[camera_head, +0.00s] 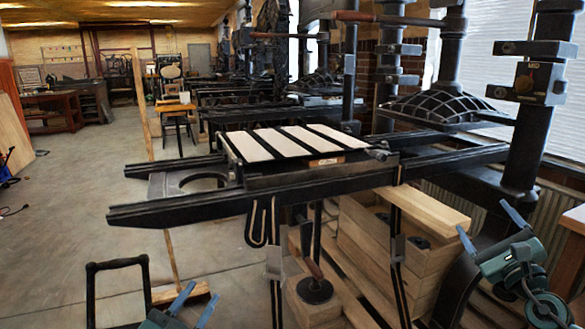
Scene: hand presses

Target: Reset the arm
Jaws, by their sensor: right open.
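A black hand press (330,180) fills the middle of the head view. Its bed carries a flat plate (290,147) with pale strips divided by dark bars. The domed platen (437,104) hangs to the right of the bed. My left gripper (203,291) shows at the bottom edge, in front of the press rails, its two blue fingers apart and nothing seen between them. My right gripper (482,215) is at the lower right, beside the press's thick column, with its blue fingers spread and empty. Most of my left arm is out of view.
Long black rails (160,210) jut out to the left. A wooden block base (375,245) stands under the press. A black tubular frame (118,262) is at the lower left. More presses stand behind. Open concrete floor (75,225) lies to the left.

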